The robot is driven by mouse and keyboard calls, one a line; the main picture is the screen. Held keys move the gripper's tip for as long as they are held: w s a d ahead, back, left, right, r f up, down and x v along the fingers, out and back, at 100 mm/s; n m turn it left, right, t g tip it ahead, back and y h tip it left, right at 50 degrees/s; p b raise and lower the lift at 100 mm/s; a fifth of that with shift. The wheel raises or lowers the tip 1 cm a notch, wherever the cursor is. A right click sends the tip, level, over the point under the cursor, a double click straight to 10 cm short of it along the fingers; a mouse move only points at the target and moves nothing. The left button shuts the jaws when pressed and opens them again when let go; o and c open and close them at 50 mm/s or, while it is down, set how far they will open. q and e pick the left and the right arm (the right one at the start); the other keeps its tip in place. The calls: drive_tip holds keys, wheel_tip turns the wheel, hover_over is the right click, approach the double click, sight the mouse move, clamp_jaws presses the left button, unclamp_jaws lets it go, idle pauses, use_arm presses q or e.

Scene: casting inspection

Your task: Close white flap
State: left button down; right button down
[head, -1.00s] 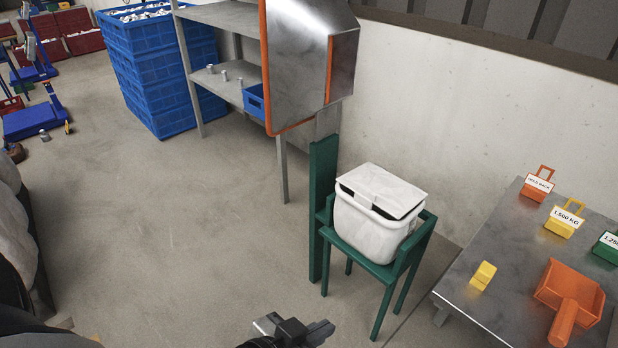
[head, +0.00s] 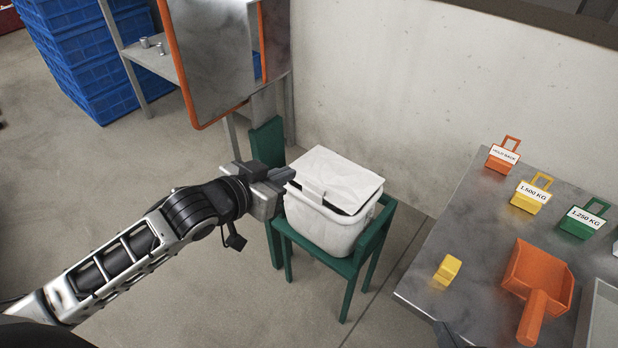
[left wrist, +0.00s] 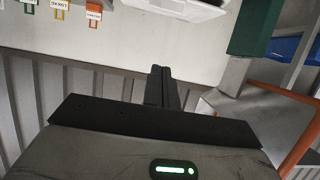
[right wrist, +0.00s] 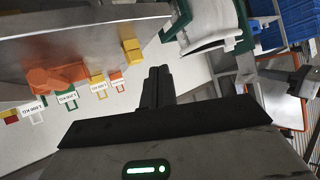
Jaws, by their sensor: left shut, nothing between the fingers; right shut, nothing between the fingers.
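The white bin (head: 325,226) stands on a green stand (head: 345,268). Its white flap (head: 338,178) lies over the top, tilted slightly, with a dark gap between it and the rim at the front and right. My left gripper (head: 284,176) is shut and empty at the left side of the bin, near flap height; I cannot tell whether it touches. Its shut fingers show in the left wrist view (left wrist: 163,88), with part of the bin (left wrist: 180,7) at the top edge. My right gripper (right wrist: 157,87) is shut and empty; the bin (right wrist: 208,25) also shows beyond it.
A metal table (head: 450,220) at the right holds an orange scoop (head: 538,280), a yellow block (head: 447,268) and labelled orange, yellow and green weights. A metal cabinet with an orange edge (head: 180,75) hangs behind the left gripper. A concrete wall (head: 400,100) closes the back.

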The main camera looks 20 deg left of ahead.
use_arm(q)
drive_tip(key=b+x, duration=0.1)
drive_tip(key=x, duration=0.8)
drive_tip(key=f, duration=0.2)
drive_tip(key=f+b, duration=0.1)
drive_tip(key=f, duration=0.1)
drive_tip(key=shift+s, duration=0.35)
use_arm(e)
drive_tip(key=shift+w+f, duration=0.2)
drive_tip(key=shift+f, duration=0.05)
use_arm(q)
drive_tip(key=shift+f, duration=0.1)
use_arm(e)
drive_tip(key=shift+f, duration=0.15)
